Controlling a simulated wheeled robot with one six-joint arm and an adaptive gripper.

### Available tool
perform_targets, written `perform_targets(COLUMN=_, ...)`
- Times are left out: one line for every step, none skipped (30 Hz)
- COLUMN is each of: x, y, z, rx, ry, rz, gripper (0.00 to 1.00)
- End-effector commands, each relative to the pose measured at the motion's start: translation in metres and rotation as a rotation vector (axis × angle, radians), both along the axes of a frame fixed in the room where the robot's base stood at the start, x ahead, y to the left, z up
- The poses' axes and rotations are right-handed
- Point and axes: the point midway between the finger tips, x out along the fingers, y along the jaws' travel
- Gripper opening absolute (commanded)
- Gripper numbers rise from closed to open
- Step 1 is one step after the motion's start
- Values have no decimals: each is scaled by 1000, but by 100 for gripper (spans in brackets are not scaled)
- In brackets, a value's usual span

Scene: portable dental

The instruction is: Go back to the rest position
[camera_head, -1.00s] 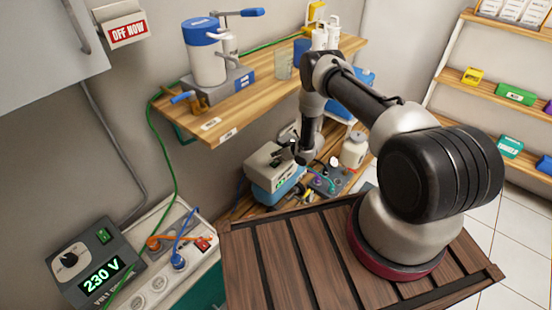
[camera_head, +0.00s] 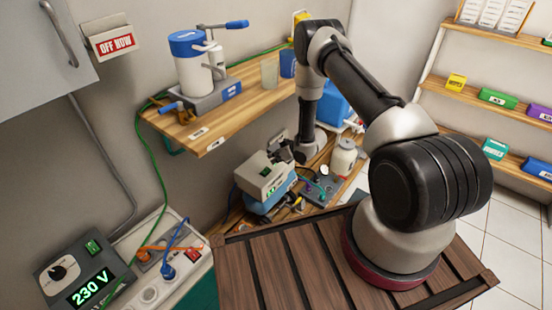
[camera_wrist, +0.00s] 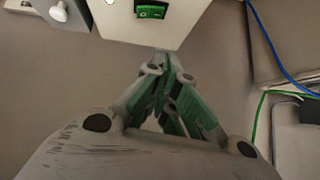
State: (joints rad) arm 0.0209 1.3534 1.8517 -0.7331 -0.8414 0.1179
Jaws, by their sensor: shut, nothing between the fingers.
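My gripper (camera_head: 284,153) is at the end of my arm, low in the gap beyond the slatted wooden top. A pale box with a green switch (camera_wrist: 152,11) is just beyond the fingertips there.
A wooden shelf (camera_head: 225,130) with a blue-lidded canister (camera_head: 192,65) is above left. A white jar (camera_head: 343,157) and a grey panel with cables (camera_head: 322,188) are near my wrist. The slatted top (camera_head: 290,260) is clear around my base. A voltage box (camera_head: 80,270) is lower left.

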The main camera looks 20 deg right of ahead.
Motion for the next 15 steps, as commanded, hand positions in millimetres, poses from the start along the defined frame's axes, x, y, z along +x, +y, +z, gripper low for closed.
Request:
perform_targets(x=-3, y=-2, z=4, rx=1, ry=0, rz=-1, gripper=0)
perform_targets(x=-5, y=-2, z=5, rx=1, ry=0, rz=-1, gripper=0)
perform_targets(x=-6, y=-3, z=7, rx=1, ry=0, rz=-1, gripper=0)
perform_targets(x=-7, y=-4, z=8, rx=1, ry=0, rz=-1, gripper=0)
perform_targets(x=-8, y=-4, z=9, rx=1, ry=0, rz=-1, gripper=0)
perform_targets(x=-8, y=-4, z=9, rx=1, ry=0, rz=-1, gripper=0)
perform_targets(x=-9, y=-4, z=9, rx=1, ry=0, rz=-1, gripper=0)
perform_targets(x=-9, y=-4, z=9, rx=1, ry=0, rz=-1, gripper=0)
perform_targets(x=-9, y=-4, z=9, rx=1, ry=0, rz=-1, gripper=0)
perform_targets(x=-9, y=-4, z=9, rx=1, ry=0, rz=-1, gripper=0)
perform_targets(x=-9, y=-4, z=9, rx=1, ry=0, rz=-1, gripper=0)
perform_targets(x=-9, y=-4, z=9, rx=1, ry=0, rz=-1, gripper=0)
perform_targets(x=-9, y=-4, z=9, rx=1, ry=0, rz=-1, gripper=0)
perform_targets(x=-9, y=-4, z=9, rx=1, ry=0, rz=-1, gripper=0)
perform_targets(x=-9, y=-4, z=9, rx=1, ry=0, rz=-1, gripper=0)
